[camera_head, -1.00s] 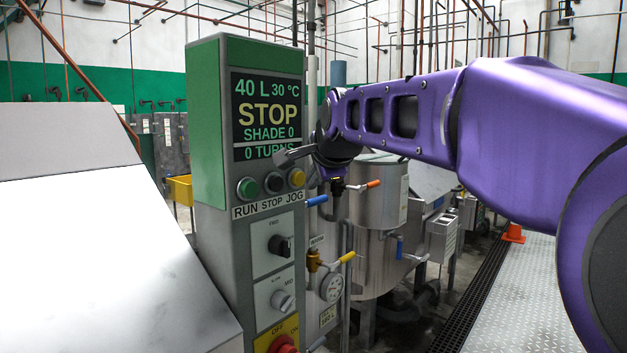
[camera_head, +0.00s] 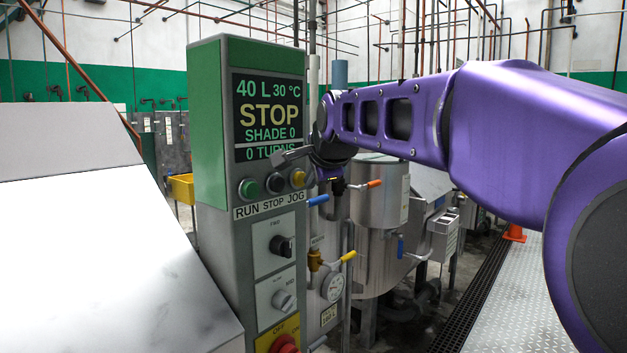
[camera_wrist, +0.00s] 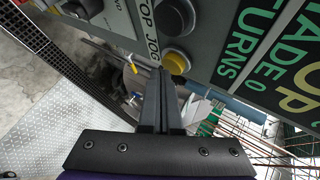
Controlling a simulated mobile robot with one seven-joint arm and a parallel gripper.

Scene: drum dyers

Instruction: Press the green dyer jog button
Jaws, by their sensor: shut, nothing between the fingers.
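The green dyer control panel (camera_head: 208,120) stands left of centre. Its screen (camera_head: 268,115) reads STOP, SHADE 0, 0 TURNS, 40 L, 30 °C. Below it are a green RUN button (camera_head: 248,188), a black STOP button (camera_head: 274,183) and a yellow JOG button (camera_head: 298,178). My gripper (camera_head: 279,158) is shut and empty, in front of the panel just above the buttons. In the wrist view the shut fingertips (camera_wrist: 160,73) are close beside the yellow button (camera_wrist: 178,62); I cannot tell whether they touch it.
Two selector knobs (camera_head: 282,246) and a red knob (camera_head: 285,344) are lower on the panel. A sloped metal surface (camera_head: 90,230) fills the left. Pipes with coloured valve handles and a steel tank (camera_head: 378,215) stand right of the panel, behind my arm.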

